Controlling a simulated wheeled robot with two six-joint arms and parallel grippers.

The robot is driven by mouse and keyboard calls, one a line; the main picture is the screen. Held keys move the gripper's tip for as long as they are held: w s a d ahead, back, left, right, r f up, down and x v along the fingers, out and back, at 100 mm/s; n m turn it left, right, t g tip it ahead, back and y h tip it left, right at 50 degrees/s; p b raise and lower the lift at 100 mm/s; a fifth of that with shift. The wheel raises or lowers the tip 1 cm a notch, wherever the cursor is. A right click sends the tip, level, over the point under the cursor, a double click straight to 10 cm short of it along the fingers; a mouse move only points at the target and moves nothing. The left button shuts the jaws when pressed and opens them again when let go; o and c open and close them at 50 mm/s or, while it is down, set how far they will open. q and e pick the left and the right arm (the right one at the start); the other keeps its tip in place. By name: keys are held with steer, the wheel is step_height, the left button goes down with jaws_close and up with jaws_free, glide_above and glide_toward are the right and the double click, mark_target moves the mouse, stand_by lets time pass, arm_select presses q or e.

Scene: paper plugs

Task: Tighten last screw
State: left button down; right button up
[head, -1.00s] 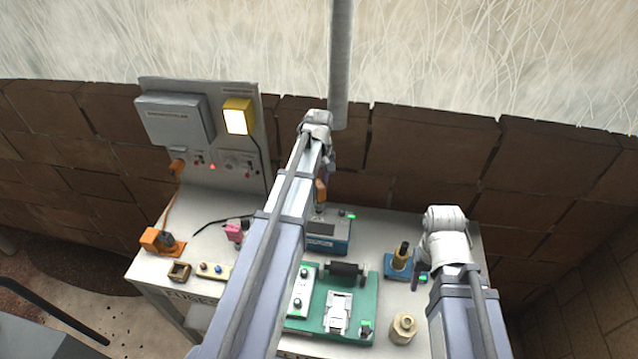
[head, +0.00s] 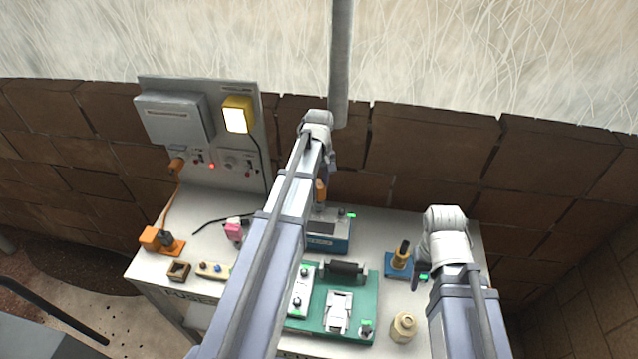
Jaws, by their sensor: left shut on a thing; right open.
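My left gripper (head: 326,178) points down above a blue-grey device (head: 330,236) at the back middle of the table. It is shut on an orange-handled tool (head: 320,190), partly hidden behind my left arm. Whether the tool's tip touches the device is hidden. My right gripper (head: 417,274) is open, beside a blue stand (head: 398,262) holding a black and yellow piece. A green board (head: 362,290) at the front carries a white strip (head: 301,291), a pale metal plate (head: 338,312) and a dark roller (head: 346,268). I cannot make out any single screw.
A beige knob-like piece (head: 403,327) stands at the front right. At the left are an orange block (head: 160,242), a brown box (head: 179,271), a beige strip (head: 214,270) and a pink piece (head: 234,231). A grey panel (head: 225,174) with a lit yellow lamp (head: 238,115) stands behind.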

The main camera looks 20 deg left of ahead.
arm_select(q)
steer(key=shift+f+b, duration=0.75)
steer(key=shift+f, duration=0.1)
steer(key=m, duration=0.8)
steer(key=shift+m, duration=0.3)
steer(key=m, duration=0.7)
steer(key=shift+n, duration=0.4)
